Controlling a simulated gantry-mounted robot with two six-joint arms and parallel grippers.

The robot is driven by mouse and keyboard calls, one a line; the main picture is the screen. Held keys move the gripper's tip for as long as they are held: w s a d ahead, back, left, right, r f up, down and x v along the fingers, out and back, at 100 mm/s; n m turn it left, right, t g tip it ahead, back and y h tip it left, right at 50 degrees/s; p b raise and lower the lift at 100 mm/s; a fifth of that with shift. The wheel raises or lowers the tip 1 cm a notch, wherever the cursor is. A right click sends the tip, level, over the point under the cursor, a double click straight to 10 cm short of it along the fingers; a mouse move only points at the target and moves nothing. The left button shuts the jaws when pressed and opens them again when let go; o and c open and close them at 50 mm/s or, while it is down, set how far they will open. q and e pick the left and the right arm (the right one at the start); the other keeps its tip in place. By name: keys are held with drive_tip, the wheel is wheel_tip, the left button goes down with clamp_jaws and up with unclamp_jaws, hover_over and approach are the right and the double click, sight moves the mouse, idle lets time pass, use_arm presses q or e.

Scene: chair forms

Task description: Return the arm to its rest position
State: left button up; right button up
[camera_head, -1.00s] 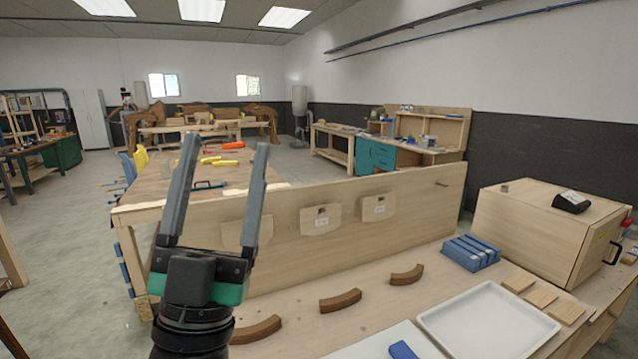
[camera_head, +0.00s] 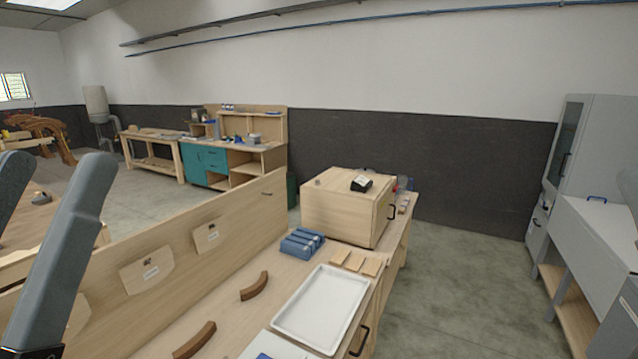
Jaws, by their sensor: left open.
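My left gripper (camera_head: 35,215) is at the left edge of the head view, raised in front of the bench's upright board. Its two grey fingers stand apart with nothing visible between them, and its base is cut off by the frame. The rest of the left arm is out of frame.
The wooden bench holds a white tray (camera_head: 320,309), a blue block holder (camera_head: 302,243), curved brown pieces (camera_head: 254,286) and a wooden box (camera_head: 348,206). An upright board (camera_head: 172,262) runs along its back. Open floor (camera_head: 470,285) lies to the right, before a grey cabinet (camera_head: 578,150).

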use_arm(q)
wheel_tip(320, 180, up, 19)
drive_tip(key=p, duration=1.5)
use_arm(e)
wheel_tip(320, 180, up, 19)
